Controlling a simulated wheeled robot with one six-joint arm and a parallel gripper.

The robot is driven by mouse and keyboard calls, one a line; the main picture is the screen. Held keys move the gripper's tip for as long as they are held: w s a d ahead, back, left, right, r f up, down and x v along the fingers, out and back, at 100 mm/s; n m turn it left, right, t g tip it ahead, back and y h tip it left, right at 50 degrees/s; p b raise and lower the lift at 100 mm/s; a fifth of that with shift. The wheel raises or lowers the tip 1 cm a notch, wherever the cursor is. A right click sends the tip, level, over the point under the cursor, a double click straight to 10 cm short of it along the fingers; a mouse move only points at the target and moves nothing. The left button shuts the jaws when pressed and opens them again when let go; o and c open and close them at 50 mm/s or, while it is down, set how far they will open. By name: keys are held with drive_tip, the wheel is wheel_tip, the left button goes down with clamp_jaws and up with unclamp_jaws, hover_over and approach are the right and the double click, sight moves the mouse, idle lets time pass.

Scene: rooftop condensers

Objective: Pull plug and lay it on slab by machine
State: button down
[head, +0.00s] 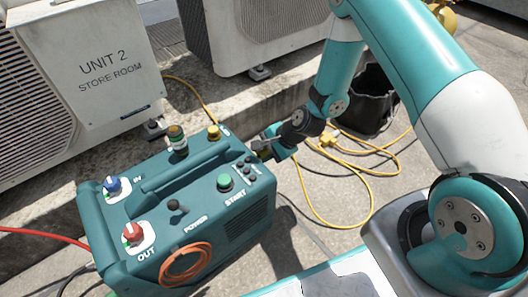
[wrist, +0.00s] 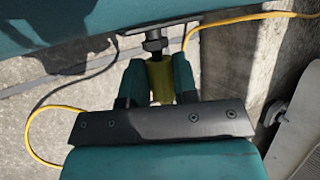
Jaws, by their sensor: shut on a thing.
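My gripper (head: 264,148) is at the far right end of the teal machine (head: 205,195). In the wrist view its two teal fingers are shut on the yellow plug (wrist: 160,80). A grey metal stem (wrist: 154,42) stands between the plug and the machine's teal side (wrist: 90,20); I cannot tell whether the plug is seated. In the head view the fingers mostly hide the plug. The concrete slab (head: 178,108) runs behind the machine, under the condenser units, and its edge also shows in the wrist view (wrist: 240,60).
Yellow cable (head: 345,222) loops on the ground at right, with a yellow connector (head: 328,138) beside my arm. A black bucket (head: 372,100) stands behind my arm. The Unit 2 condenser (head: 105,70) is at back left. Knobs and a handle (head: 182,165) rise from the machine's top.

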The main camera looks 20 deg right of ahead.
drive_tip(key=shift+w+d, duration=0.3)
drive_tip(key=shift+d, duration=0.65)
drive_tip(key=shift+w+d, duration=0.3)
drive_tip(key=shift+d, duration=0.6)
drive_tip(key=shift+r+p, duration=0.1)
drive_tip(key=shift+p, duration=0.25)
drive_tip(key=s+d+r+n+g+p, duration=0.2)
drive_tip(key=r+n+p, duration=0.2)
drive_tip(key=r+p, duration=1.3)
drive_tip(key=s+d+r+n+g+p, duration=0.2)
drive_tip(key=s+r+n+g+p, duration=0.1)
drive_tip(key=r+p, duration=1.4)
drive_tip(key=s+d+r+n+g+p, duration=0.2)
drive_tip(key=r+n+p, duration=0.3)
drive_tip(key=r+p, duration=1.2)
wheel_tip(320, 180, up, 6)
drive_tip(key=shift+s+d+f, duration=0.2)
drive_tip(key=shift+s+d, duration=0.05)
drive_tip(key=shift+d, duration=0.2)
drive_tip(key=s+f+m+b, duration=0.1)
drive_tip(key=s+f+b, duration=0.1)
drive_tip(key=f+b, duration=2.6)
drive_tip(key=s+a+f+m+t+y+b, duration=0.1)
drive_tip(key=f+m+b, duration=0.1)
drive_tip(key=f+b, duration=2.7)
wheel_tip(320, 180, down, 11)
drive_tip(key=shift+s+a, duration=0.2)
drive_tip(key=shift+s, duration=0.15)
